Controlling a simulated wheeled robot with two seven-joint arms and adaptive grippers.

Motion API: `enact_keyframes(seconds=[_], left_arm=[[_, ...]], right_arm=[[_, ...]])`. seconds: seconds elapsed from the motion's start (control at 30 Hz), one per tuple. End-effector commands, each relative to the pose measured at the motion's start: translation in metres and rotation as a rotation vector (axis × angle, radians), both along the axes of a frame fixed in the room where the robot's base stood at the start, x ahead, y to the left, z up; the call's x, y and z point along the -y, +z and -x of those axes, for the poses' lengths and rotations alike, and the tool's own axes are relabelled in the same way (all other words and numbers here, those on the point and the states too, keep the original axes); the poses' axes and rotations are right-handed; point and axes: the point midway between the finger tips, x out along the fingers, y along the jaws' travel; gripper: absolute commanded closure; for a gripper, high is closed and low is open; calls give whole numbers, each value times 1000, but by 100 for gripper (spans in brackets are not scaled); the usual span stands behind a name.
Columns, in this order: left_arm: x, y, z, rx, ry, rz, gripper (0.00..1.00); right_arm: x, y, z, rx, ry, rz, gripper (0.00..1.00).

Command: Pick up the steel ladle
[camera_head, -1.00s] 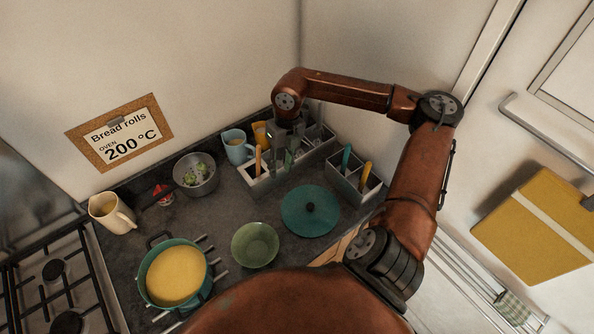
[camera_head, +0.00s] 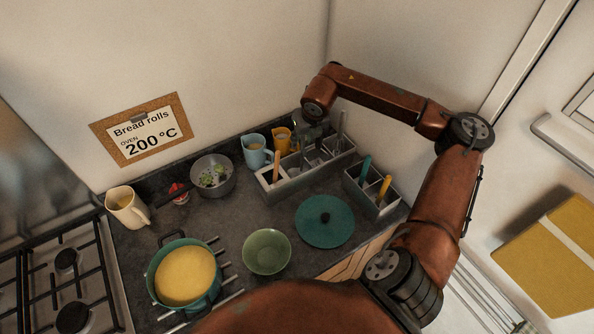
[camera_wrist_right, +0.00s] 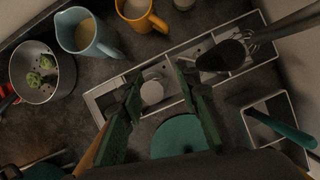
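A dark steel ladle (camera_wrist_right: 222,55) lies with its bowl over the far compartments of the grey divided rack in the right wrist view, its handle running to the upper right. In the head view a grey upright handle (camera_head: 342,125) at the right end of the rack (camera_head: 290,185) is likely its handle. My right gripper (camera_wrist_right: 158,79) is open and empty, its two green fingers apart over the rack, with the ladle bowl just right of the right finger. In the head view my right gripper (camera_head: 312,132) is above the rack, its fingers hard to make out. My left gripper is not in view.
A whisk (camera_wrist_right: 250,42) lies close beside the ladle. A second utensil box (camera_head: 372,198) stands to the right. A teal lid (camera_head: 325,232) and green bowl (camera_head: 267,252) lie in front.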

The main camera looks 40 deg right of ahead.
Motion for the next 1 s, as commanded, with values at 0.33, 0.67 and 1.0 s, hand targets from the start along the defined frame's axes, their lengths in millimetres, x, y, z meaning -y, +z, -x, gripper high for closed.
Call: enact_keyframes(seconds=[0.33, 0.67, 1.0], left_arm=[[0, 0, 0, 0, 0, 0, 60], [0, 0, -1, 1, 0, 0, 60], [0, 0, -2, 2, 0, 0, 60]], right_arm=[[0, -2, -1, 0, 0, -1, 78], [0, -2, -1, 0, 0, -1, 100], [0, -2, -1, 1, -1, -1, 100]])
